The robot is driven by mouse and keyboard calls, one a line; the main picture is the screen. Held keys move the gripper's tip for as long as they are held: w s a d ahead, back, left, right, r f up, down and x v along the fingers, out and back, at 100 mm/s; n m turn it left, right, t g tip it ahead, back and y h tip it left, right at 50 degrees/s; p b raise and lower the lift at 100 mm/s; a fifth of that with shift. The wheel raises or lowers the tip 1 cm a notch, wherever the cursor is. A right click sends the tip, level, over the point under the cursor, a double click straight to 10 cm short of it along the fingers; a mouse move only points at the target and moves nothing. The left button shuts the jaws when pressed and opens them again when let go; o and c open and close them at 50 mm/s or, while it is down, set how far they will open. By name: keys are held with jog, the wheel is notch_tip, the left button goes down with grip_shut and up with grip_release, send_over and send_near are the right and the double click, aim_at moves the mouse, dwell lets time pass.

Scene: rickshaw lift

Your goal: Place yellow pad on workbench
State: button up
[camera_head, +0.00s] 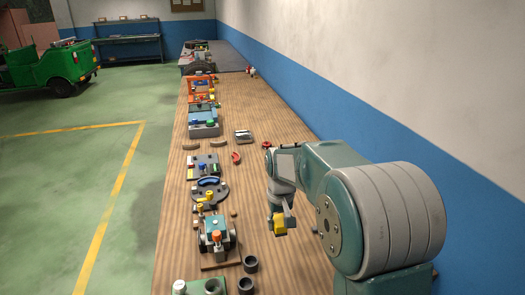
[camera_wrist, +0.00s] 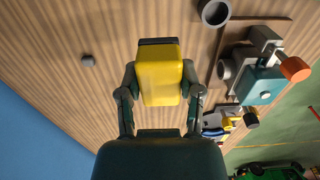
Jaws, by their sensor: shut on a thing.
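The yellow pad (camera_wrist: 160,78) is a yellow block with a dark strip at its far end. My gripper (camera_wrist: 160,92) has its two dark fingers closed on the sides of the pad in the wrist view. In the head view the pad (camera_head: 280,223) shows at the end of my gripper (camera_head: 278,217), over the right part of the wooden workbench (camera_head: 262,262). The gap between the pad and the bench top is hard to judge. Bare wood shows around the pad in the wrist view.
A teal and grey vise-like device (camera_head: 216,238) with an orange knob stands left of the pad. Dark cups (camera_head: 250,264) stand near it. Several tools and parts line the bench's left side further back. A blue and white wall (camera_head: 360,130) runs along the right.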

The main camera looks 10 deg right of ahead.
jog(key=s+d+f, duration=0.4)
jog(key=s+d, duration=0.1)
jog(key=d, duration=0.3)
send_over(324, 273)
jog(key=f, duration=0.5)
jog(key=shift+w+a+f, duration=0.15)
jog(key=shift+a, duration=0.15)
jog(key=shift+d+f, duration=0.15)
jog(key=shift+f, duration=0.8)
jog(key=shift+d+f, duration=0.1)
jog(key=shift+f, duration=0.8)
jog(key=o, duration=1.1)
jog(key=shift+f, duration=0.1)
